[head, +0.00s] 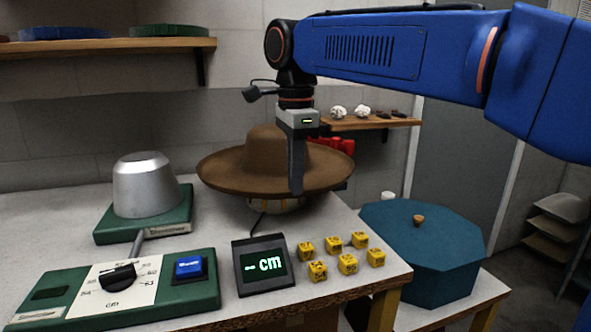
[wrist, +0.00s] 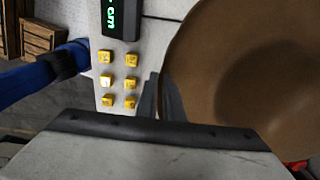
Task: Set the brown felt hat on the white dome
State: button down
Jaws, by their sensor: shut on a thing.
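The brown felt hat (head: 262,157) is upright, brim roughly level, at the back right of the white worktop. It also fills the right of the wrist view (wrist: 225,50). My gripper (head: 297,186) points down and is shut on the hat's brim at its near right side. In the wrist view a dark finger (wrist: 170,98) lies against the brim edge. Under the brim a pale rounded thing (head: 276,206) shows a little; I cannot tell whether it is the white dome or whether the hat touches it. A silver-grey dome (head: 144,188) stands bare on a green base at the left.
A green control panel (head: 60,306) with a dial and blue button lies in front. A display reading "-- cm" (head: 262,265) and several yellow cubes (head: 348,264) stand near the right edge. A teal octagonal box (head: 425,245) is at the right. Shelves hang on the wall behind.

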jog(key=shift+f, duration=4.8)
jog(key=c, duration=1.8)
grip_release()
